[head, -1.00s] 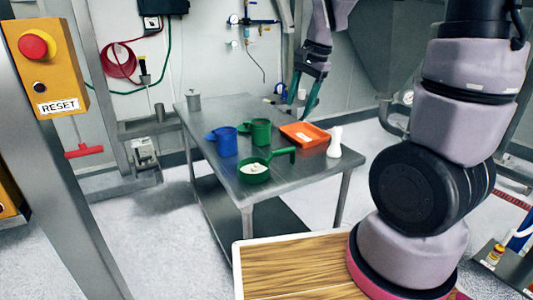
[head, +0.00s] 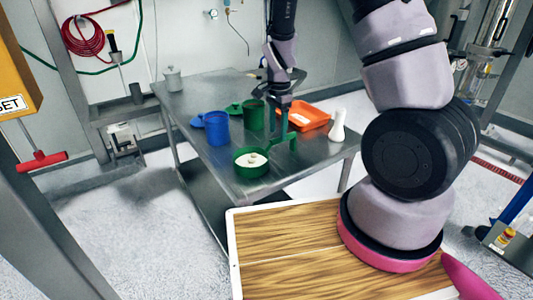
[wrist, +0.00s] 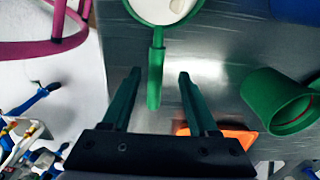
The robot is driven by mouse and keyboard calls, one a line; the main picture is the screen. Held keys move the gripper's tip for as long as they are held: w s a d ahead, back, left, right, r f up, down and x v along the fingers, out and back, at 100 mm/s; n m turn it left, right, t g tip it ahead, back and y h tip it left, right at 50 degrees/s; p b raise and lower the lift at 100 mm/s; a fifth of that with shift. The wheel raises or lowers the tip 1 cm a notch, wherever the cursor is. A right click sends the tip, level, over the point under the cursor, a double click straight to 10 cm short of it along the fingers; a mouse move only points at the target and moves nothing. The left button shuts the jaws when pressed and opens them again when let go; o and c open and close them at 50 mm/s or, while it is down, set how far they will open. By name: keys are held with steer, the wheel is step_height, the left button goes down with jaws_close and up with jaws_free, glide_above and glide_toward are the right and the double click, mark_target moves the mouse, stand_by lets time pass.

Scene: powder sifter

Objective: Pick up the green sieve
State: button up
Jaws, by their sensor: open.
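The green sieve (head: 252,173) lies near the front edge of the metal table, with pale lumpy contents in its bowl. Its handle points to the back right in the head view. In the wrist view the sieve's handle (wrist: 156,66) points down between my finger tips, and its bowl is cut off by the top edge. My gripper (head: 284,132) is over the handle end in the head view. In the wrist view my gripper (wrist: 160,74) is open, with one finger on each side of the handle and visible gaps. Whether the tips are at handle height is unclear.
A blue mug (head: 216,130) and a green mug (head: 253,116) stand behind the sieve. An orange tray (head: 309,117) and a white bottle (head: 338,127) are to its right. A grey canister (head: 173,79) stands at the table's back left. The left tabletop is clear.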

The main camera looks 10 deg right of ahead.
mark_target(278, 138)
steer(key=f, duration=0.5)
steer(key=shift+s+f, duration=0.1)
steer(key=shift+s, duration=0.15)
steer(key=shift+c, duration=0.3)
jaws_close()
